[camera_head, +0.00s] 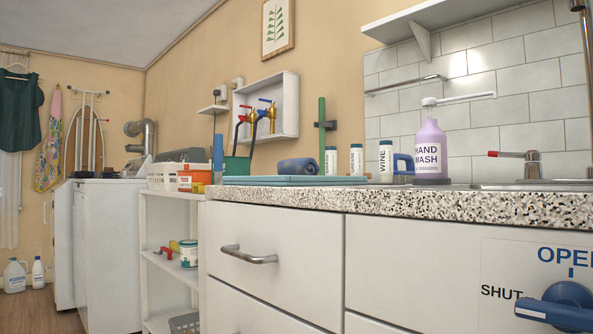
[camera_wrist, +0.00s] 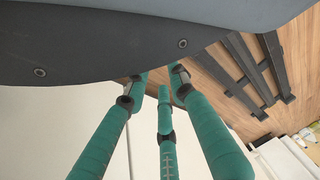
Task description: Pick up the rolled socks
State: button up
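A dark blue rolled bundle (camera_head: 298,167), which looks like the rolled socks, lies on the speckled counter, at the back edge of a flat teal-blue folded cloth (camera_head: 270,181). My gripper (camera_wrist: 165,150) shows only in the wrist view, with teal-covered fingers spread apart and nothing visible between them. Its fingers run out of the bottom of that view, so their ends are partly hidden. The bundle is not in the wrist view, and my gripper is not in the head view.
On the counter (camera_head: 480,204), a purple hand wash bottle (camera_head: 431,150), a blue-handled item (camera_head: 403,164) and several white bottles stand right of the bundle. The wrist view shows wooden floor (camera_wrist: 215,80) and dark slats (camera_wrist: 250,75).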

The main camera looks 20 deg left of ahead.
jog(key=o, duration=1.6)
jog(key=shift+c, duration=0.2)
